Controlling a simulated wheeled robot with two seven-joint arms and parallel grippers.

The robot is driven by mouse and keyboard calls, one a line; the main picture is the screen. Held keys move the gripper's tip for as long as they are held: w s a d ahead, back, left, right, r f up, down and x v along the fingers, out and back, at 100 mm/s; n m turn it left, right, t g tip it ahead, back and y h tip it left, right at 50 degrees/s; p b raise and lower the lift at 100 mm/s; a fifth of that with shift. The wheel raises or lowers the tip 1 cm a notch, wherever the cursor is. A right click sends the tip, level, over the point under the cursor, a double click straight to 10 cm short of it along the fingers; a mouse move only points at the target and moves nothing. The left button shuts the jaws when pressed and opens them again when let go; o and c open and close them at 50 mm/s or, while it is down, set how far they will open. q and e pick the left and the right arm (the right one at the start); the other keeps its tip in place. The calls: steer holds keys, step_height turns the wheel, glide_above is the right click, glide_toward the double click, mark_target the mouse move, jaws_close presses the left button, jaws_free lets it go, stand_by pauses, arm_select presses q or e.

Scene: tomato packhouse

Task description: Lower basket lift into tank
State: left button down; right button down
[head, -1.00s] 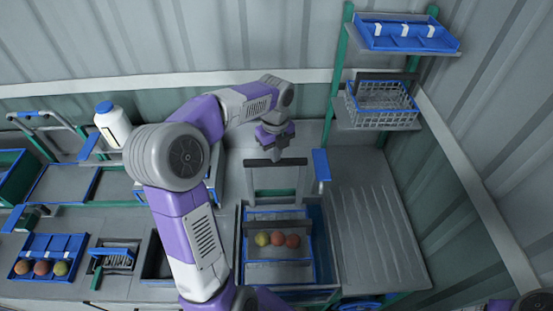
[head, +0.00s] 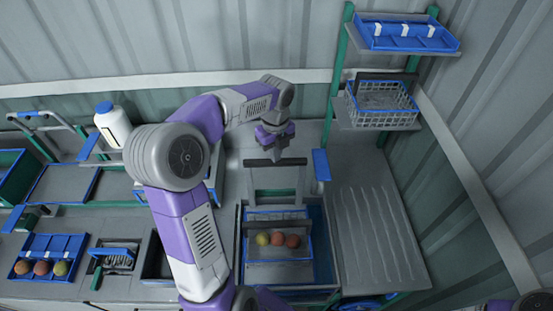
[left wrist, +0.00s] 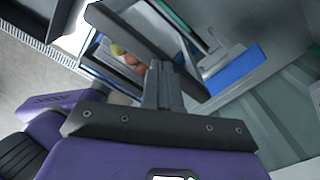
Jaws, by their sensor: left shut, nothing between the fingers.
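The basket lift is a grey frame with a dark top bar (head: 275,162) and a blue-edged basket (head: 278,273) below it. The basket holds three tomatoes (head: 278,240), one yellowish and two orange-red. It sits within the blue-rimmed tank (head: 325,235); how deep is hard to tell. My left gripper (head: 279,153) is shut and empty, fingers pointing down at the top bar. In the left wrist view the closed fingers (left wrist: 158,75) are against or just above the dark bar (left wrist: 135,40); contact is unclear. My right gripper is out of view.
A ribbed drainboard (head: 380,235) lies clear right of the tank. A blue plate (head: 320,165) stands close to the right of the frame. A shelf with a wire basket (head: 382,118) is at back right. A white bottle (head: 112,125) and tomato tray (head: 45,257) are left.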

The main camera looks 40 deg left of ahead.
arm_select(q)
steer(key=shift+f+b, duration=5.65)
steer(key=shift+f, duration=3.65)
step_height(320, 180, up, 17)
steer(key=p, duration=1.5)
steer(key=shift+f, duration=0.35)
